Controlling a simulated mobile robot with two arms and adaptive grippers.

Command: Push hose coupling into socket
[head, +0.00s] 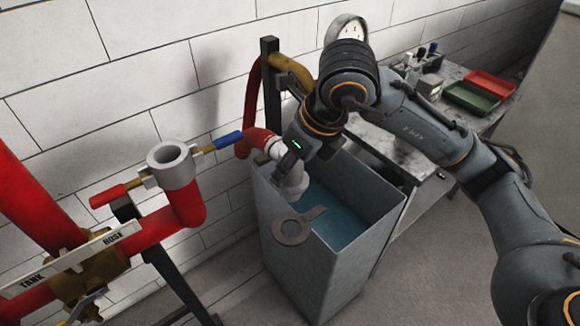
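The hose coupling (293,181) is a pale grey-white piece at the end of a red hose (251,105). It hangs tilted downward over the near left corner of an open grey tank. My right gripper (285,165) is at the coupling and appears shut on it; the wrist hides part of the grip. The socket (171,157) is a grey round collar, opening upward, on top of a red pipe elbow at left. It has a red-handled lever on its left and a blue-handled lever on its right. The coupling is apart from the socket, to its right. My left gripper is out of view.
The grey tank (310,262) holds bluish water; a flat ring-shaped spanner (291,232) is at its near edge. A dark post (271,90) carries the hose. A bench with red (491,84) and green (471,97) trays stands behind. A tiled wall is close behind the socket.

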